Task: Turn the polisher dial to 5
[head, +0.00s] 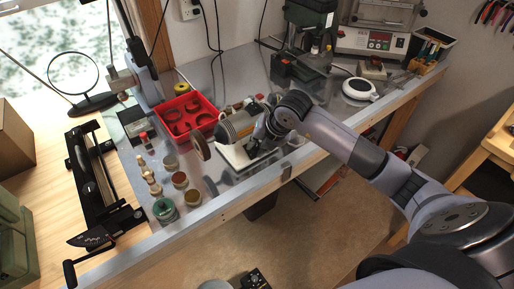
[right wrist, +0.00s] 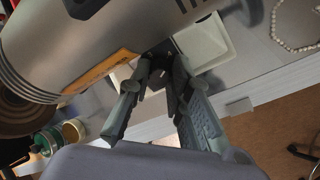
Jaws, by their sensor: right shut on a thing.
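The polisher (head: 238,126), a grey motor body with an orange stripe and a round wheel on its left end, stands on a white base (head: 238,156) on the metal bench. Its body also fills the upper left of the right wrist view (right wrist: 105,45). My right gripper (right wrist: 160,68) is at the near side of the polisher, just below its body, with its two fingers closed in on the dial. The dial is mostly hidden between the fingertips, and I cannot read its number. In the head view my right gripper (head: 258,148) is partly hidden by its own wrist. My left gripper is not in view.
A red tray (head: 184,118) with ring-shaped parts stands behind and left of the polisher. Several small jars, one of them green-rimmed (head: 164,209), stand in front left. A white round dish (head: 360,88) sits farther right. The bench's front edge is close to my right wrist.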

